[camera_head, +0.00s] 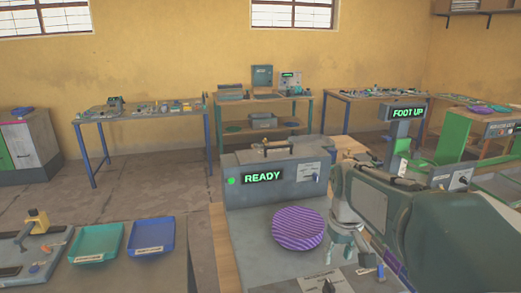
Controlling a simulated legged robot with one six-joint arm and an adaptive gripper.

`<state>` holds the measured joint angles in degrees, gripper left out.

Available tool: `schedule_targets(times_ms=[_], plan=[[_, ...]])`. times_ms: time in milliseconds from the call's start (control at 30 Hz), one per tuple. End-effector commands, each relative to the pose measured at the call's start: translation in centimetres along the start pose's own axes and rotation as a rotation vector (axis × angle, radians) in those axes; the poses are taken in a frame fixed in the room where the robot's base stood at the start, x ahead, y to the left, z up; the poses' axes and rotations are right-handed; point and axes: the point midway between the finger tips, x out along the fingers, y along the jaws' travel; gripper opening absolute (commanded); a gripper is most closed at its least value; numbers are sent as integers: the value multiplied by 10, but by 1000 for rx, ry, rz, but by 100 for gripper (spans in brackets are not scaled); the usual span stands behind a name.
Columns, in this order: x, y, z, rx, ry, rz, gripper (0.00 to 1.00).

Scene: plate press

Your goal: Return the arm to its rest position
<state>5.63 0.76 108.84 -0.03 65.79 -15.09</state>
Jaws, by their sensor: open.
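My gripper (343,246) hangs at the end of my arm, right of centre, with its fingers pointing down. It is open and I see nothing between its fingers. A purple striped round plate (299,228) lies on the grey bench surface just left of my gripper, apart from it as far as I can tell. Behind the plate stands a grey press box (272,197) with a lit green READY sign (263,177). My arm hides part of the bench and of the box's right side.
A blue tray (151,235) and a green tray (96,243) sit on a bench at left, beside a yellow-handled fixture (38,222). A FOOT UP sign (408,112) stands behind my arm. Tables line the back wall. The floor (140,190) at left is clear.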

Motion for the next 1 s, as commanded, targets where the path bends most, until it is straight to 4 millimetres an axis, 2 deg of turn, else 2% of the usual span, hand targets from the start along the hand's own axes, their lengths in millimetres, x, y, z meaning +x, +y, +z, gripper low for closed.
schedule_targets(times_ms=[33,100,267,433,600,800,1000], plan=[[-10,-7,13,9,33,8,53],[-18,-15,30,24,72,15,53],[-32,-32,68,62,164,29,53],[-36,-48,109,102,263,34,53],[-31,-61,145,139,355,32,53],[-24,-68,165,163,410,26,53],[-23,-68,166,166,412,26,53]])
